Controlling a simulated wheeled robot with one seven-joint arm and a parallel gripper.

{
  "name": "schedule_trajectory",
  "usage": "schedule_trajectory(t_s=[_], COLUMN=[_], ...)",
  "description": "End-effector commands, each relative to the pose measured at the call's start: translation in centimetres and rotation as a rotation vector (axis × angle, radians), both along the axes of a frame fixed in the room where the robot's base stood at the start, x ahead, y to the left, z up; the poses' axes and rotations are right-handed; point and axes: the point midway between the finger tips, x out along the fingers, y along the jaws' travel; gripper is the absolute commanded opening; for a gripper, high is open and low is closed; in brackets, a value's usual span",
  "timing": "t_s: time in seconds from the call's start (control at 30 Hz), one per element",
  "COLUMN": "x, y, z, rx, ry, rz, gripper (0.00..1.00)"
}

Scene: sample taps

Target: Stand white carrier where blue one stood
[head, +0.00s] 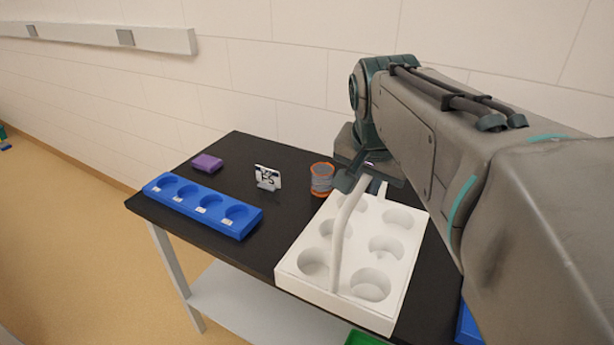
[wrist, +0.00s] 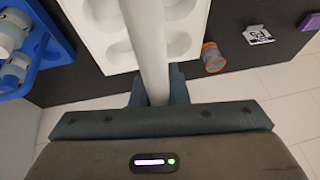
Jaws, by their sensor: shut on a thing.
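The white carrier (head: 345,292) has several round empty wells and a long bar handle across its top. It is at the right part of the black table, its near end at or past the front edge. I cannot tell whether it touches the table. My gripper (head: 368,178) is shut on the handle near its far end. The wrist view shows the handle (wrist: 147,40) between the fingers (wrist: 157,92). A blue tray (head: 215,212) with several labelled wells lies at the table's left. In the wrist view, a blue carrier (wrist: 55,50) holding bottles is at the left.
An orange-rimmed container (head: 321,179) stands close behind the white carrier. A small sign (head: 267,178) and a purple block (head: 207,163) stand farther left. A green thing (head: 365,339) shows low in front. The black table (head: 240,150) has bare room between these things.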

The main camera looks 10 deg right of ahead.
Motion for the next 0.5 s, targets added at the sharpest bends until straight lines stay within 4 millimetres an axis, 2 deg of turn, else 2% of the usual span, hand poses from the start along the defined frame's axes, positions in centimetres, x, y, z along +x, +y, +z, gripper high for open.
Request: schedule_trajectory(t_s=[0.5], x=[9.0], y=[1.0], z=[-5.4], rx=[0.0], ry=[0.004], rz=[-0.003], gripper=[0.0])
